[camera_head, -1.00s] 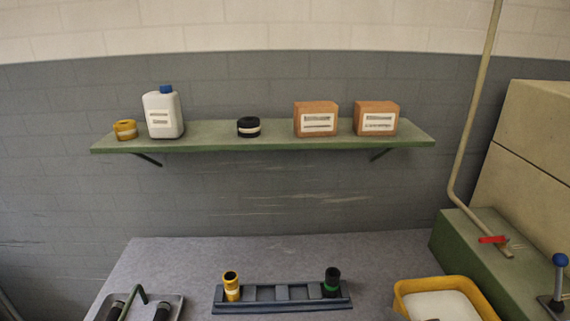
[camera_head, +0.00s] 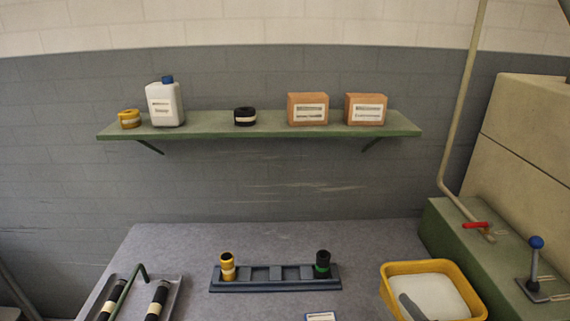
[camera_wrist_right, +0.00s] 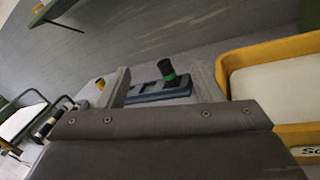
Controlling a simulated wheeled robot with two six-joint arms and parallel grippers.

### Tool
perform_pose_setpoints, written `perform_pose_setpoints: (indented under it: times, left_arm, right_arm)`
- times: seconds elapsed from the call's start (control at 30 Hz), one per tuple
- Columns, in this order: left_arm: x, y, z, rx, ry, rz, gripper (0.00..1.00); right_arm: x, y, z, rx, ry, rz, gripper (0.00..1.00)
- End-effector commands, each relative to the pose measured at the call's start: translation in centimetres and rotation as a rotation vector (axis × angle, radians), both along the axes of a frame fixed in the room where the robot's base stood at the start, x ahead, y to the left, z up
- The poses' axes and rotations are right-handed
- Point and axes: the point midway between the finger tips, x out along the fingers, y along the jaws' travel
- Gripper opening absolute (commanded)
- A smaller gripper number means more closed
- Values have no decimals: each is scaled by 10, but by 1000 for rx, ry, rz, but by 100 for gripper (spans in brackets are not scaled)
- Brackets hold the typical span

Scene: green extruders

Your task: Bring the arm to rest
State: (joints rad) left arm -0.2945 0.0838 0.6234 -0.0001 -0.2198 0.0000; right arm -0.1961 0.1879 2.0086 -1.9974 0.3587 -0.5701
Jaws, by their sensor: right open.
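My right gripper (camera_wrist_right: 172,68) shows in the right wrist view with its two grey fingers spread apart and nothing between them. Beyond the fingers, apart from them, is the dark rack (camera_wrist_right: 150,92) with a black roll with a green band (camera_wrist_right: 168,70) upright in it. In the head view a grey shape at the yellow bin's lower left may be part of this gripper; I cannot tell. My left gripper is not in view.
The rack (camera_head: 275,285) holds a yellow roll (camera_head: 227,266) and the green-banded roll (camera_head: 322,264) on the grey table (camera_head: 180,240). A metal tray (camera_head: 174,290) lies left, a yellow bin (camera_head: 388,270) right. A green shelf (camera_head: 260,132) hangs behind. The table behind the rack is clear.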

Motion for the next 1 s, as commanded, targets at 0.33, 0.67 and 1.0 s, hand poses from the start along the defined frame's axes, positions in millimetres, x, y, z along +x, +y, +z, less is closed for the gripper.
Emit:
perform_pose_setpoints:
  times: [0.33, 0.67, 1.0]
  left_arm:
    - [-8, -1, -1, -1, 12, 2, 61]
    - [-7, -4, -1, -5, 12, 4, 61]
    - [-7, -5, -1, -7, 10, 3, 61]
  right_arm:
    - [-34, -72, 59, 726, -158, -292, 61]
    - [-101, -155, 15, 1575, -139, -760, 61]
    - [-191, -131, -82, 2187, 153, -1361, 61]
